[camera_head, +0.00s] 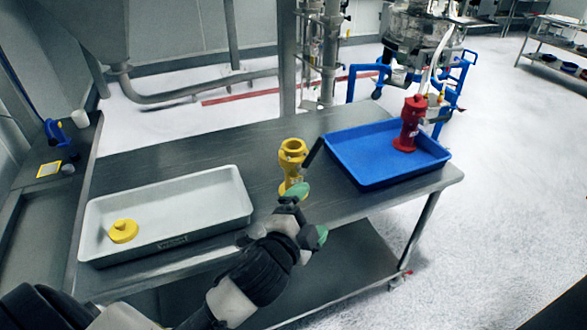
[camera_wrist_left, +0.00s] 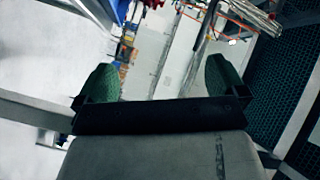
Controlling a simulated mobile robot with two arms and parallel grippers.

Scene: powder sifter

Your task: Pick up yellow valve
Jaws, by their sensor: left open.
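The yellow valve (camera_head: 292,158) stands upright on the metal table, between the white tray and the blue tray. Its base is partly hidden behind a green fingertip of my left gripper. My left gripper (camera_head: 309,213) is open and empty, just in front of the valve; I cannot tell whether the upper finger touches it. In the left wrist view the two green fingers of my left gripper (camera_wrist_left: 162,82) are spread wide with nothing between them. The valve cannot be made out in that view. My right gripper is not in view.
A white tray (camera_head: 165,240) holding a yellow round part (camera_head: 123,231) lies left of the valve. A blue tray (camera_head: 370,178) with a red valve (camera_head: 409,125) in it lies to the right. A dark bar (camera_head: 314,151) is close beside the yellow valve. Bare metal table (camera_head: 190,145) lies behind.

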